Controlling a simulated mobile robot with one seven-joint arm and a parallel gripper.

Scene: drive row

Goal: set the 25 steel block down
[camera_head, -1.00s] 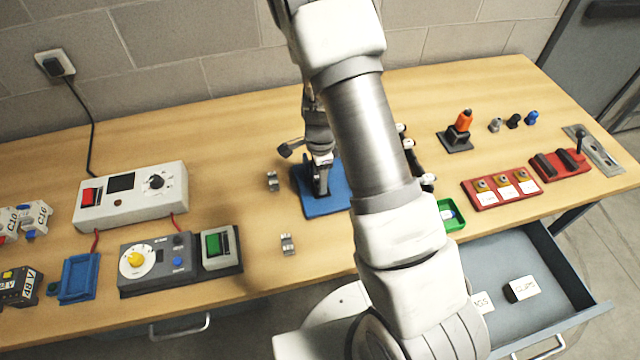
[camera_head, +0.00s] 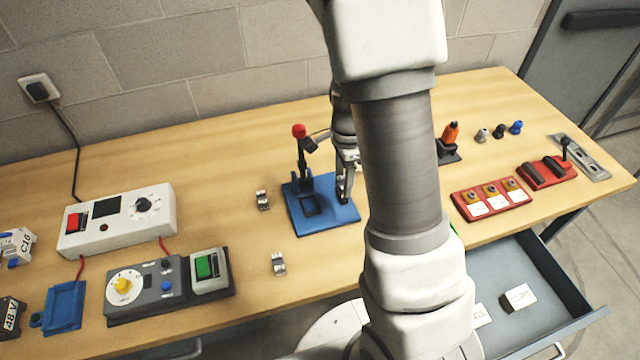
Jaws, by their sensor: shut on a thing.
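My gripper (camera_head: 345,182) points down at the right side of a blue base plate (camera_head: 312,217). My arm covers much of it. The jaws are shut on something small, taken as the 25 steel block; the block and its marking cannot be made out. I cannot tell whether it touches the plate. The blue plate carries a dark upright lever with a red knob (camera_head: 299,131), just left of my gripper, and a dark rectangular frame.
Small steel pieces (camera_head: 262,199) and (camera_head: 278,263) stand left of the plate. Further left are a grey dial box (camera_head: 150,284) and a white meter box (camera_head: 118,220). A red three-part holder (camera_head: 492,197) and an open drawer (camera_head: 545,262) lie right. Bare tabletop shows behind the plate.

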